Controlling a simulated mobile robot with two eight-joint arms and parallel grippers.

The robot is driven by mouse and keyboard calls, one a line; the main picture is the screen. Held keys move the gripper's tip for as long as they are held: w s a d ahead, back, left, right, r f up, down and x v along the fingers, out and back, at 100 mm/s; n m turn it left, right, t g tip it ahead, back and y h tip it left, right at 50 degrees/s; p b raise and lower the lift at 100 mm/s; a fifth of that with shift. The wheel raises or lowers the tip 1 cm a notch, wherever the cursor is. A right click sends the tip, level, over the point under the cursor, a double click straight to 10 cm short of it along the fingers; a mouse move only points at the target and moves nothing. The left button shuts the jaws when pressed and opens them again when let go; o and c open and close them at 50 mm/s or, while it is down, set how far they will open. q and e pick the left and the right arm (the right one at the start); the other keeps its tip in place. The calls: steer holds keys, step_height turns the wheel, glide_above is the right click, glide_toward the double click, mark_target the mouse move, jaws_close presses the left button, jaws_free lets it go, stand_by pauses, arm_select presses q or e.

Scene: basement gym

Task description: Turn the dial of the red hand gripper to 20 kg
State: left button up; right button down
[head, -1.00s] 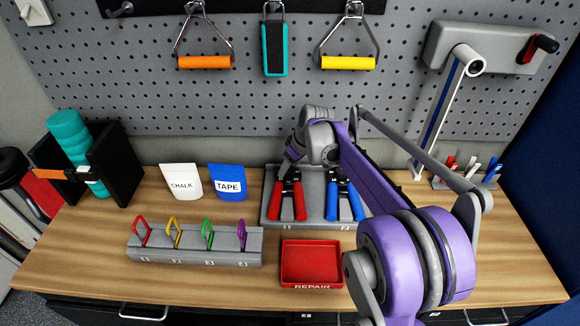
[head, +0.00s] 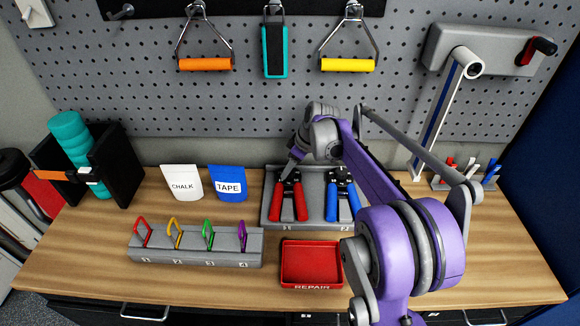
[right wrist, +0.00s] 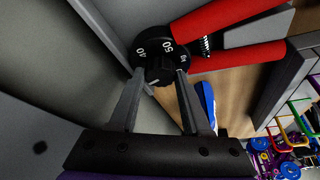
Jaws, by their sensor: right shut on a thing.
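The red hand gripper (head: 289,203) lies in slot 1 of a grey tray (head: 308,226), its two red handles toward me. Its black dial (right wrist: 157,52) shows in the right wrist view with white numbers; I read 40 and 50, and a third is too small to be sure of. My right gripper (right wrist: 160,78) has its two fingers on either side of the dial's black knob and is shut on it. In the head view my right gripper (head: 293,166) is at the far end of the red hand gripper and partly hides the dial. My left gripper is not in view.
A blue hand gripper (head: 342,203) lies close on the right in slot 2. A red REPAIR tray (head: 311,262) stands in front. A grey rack (head: 195,248) with coloured clips, and CHALK (head: 182,183) and TAPE (head: 228,184) pouches, are to the left. The pegboard (head: 250,110) rises behind.

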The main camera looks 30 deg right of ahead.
steer(key=n+g, duration=0.1)
steer(key=n, duration=0.1)
steer(key=n+y+p, duration=0.1)
steer(key=n, duration=0.2)
steer(key=shift+w+d+n+g, duration=0.15)
steer(key=shift+n+g, duration=0.15)
steer(key=shift+g, duration=0.1)
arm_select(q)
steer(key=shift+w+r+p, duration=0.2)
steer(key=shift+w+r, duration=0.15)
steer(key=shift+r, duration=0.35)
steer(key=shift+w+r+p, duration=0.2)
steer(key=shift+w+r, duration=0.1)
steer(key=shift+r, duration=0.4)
arm_select(e)
steer(key=shift+n+g+y, duration=0.5)
steer(key=shift+n+g, duration=0.2)
steer(key=shift+n, duration=1.4)
steer(key=shift+c, duration=1.7)
jaws_free()
